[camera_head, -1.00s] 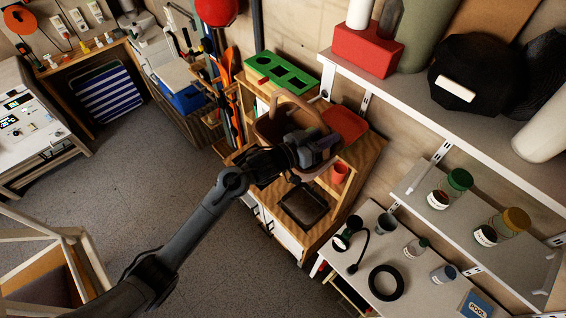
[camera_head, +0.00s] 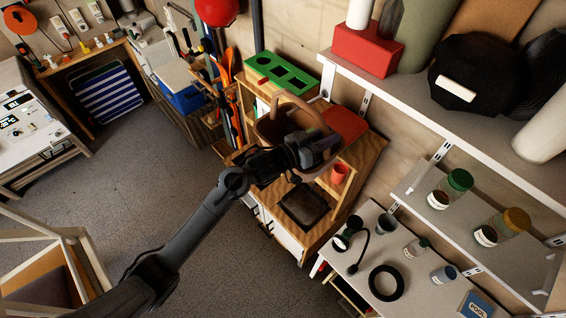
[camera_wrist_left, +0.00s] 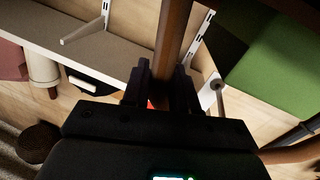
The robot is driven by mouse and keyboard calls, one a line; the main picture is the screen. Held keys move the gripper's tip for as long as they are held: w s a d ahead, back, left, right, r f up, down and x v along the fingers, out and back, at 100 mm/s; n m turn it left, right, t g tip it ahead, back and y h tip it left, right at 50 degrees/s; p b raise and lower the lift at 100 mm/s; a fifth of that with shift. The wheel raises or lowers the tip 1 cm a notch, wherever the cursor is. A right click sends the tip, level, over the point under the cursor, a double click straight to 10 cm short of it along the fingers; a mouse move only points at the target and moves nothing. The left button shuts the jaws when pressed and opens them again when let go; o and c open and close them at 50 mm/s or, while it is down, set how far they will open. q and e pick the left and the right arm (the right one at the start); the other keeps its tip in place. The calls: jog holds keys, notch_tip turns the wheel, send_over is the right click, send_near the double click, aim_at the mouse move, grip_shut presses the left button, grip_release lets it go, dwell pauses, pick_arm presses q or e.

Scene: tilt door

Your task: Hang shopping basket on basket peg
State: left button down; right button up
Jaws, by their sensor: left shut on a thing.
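The brown shopping basket (camera_head: 267,130) is in the middle of the head view, in front of the wooden cabinet, with its curved handle (camera_head: 292,98) raised at the back. My left gripper (camera_head: 322,149) is at the basket's right side and partly hides it. In the left wrist view, the left gripper (camera_wrist_left: 162,88) is shut on a brown bar of the basket (camera_wrist_left: 173,35), which runs up between its fingers. My right gripper is not in view.
A green holed rack (camera_head: 283,73) stands behind the basket. A red cup (camera_head: 339,172) and a dark tray (camera_head: 304,206) are on the wooden cabinet (camera_head: 362,168). White shelves (camera_head: 440,105) extend to the right. Open floor (camera_head: 150,190) is at the left.

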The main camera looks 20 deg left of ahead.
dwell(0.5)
pick_arm(q)
jog(key=c, duration=0.8)
grip_release()
jog(key=shift+f, duration=0.3)
jog(key=b+v, duration=0.3)
jog(key=v, duration=0.6)
jog(key=s+a+f+n+g+y, duration=0.4)
jog(key=s+f+y, duration=0.5)
jog(key=s+f, duration=0.45)
jog(key=s+a+f+g, duration=0.1)
jog(key=s+f+g, duration=0.1)
jog(key=s, duration=0.6)
jog(key=s+a+f+m+g+y+p, duration=0.1)
jog(key=s+a+f+g, duration=0.1)
jog(key=s+g, duration=0.3)
jog(key=s, duration=0.4)
jog(key=shift+s+a, duration=0.25)
jog(key=shift+a, duration=0.05)
